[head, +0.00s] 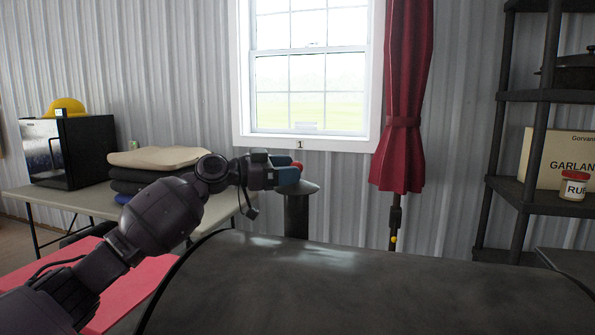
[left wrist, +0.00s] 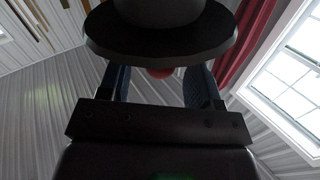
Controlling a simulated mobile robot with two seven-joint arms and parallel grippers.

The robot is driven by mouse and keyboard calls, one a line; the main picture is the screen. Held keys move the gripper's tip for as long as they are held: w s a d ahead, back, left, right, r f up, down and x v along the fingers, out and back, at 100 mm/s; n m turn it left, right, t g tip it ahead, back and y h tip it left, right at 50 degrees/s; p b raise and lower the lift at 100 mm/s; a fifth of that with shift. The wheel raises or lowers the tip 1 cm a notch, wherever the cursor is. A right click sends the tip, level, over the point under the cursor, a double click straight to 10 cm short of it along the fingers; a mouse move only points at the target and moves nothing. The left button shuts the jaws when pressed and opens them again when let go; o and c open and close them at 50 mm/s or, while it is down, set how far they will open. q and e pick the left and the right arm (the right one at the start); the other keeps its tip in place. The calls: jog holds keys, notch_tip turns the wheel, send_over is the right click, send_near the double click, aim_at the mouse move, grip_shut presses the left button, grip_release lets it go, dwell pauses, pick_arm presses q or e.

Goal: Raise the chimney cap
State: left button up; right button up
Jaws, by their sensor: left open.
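The dark chimney cap (head: 308,188) is a flat disc at the top of the black chimney (head: 296,217), behind the grill lid. A small red part (head: 298,165) shows just above it. My left gripper (head: 288,175) reaches in from the left at the cap's height, with blue fingers beside the red part. In the left wrist view, the cap (left wrist: 160,48) fills the top, and its red part (left wrist: 160,73) shows between my open left fingers (left wrist: 162,85). I cannot tell whether the fingers touch it. My right gripper is out of view.
The large black grill lid (head: 370,285) fills the foreground. A table (head: 80,203) with folded cloths (head: 160,158) and a black box (head: 85,150) stands left. A red curtain (head: 403,100) hangs behind; a dark shelf (head: 535,195) stands right.

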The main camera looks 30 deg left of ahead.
pick_arm(q)
jog(key=shift+x, duration=1.2)
grip_shut()
jog(key=shift+s+r+p, duration=0.1)
jog(key=shift+r+p, duration=0.25)
jog(key=shift+r, duration=1.65)
jog(key=shift+a+f, duration=0.1)
grip_release()
jog(key=shift+f, duration=0.15)
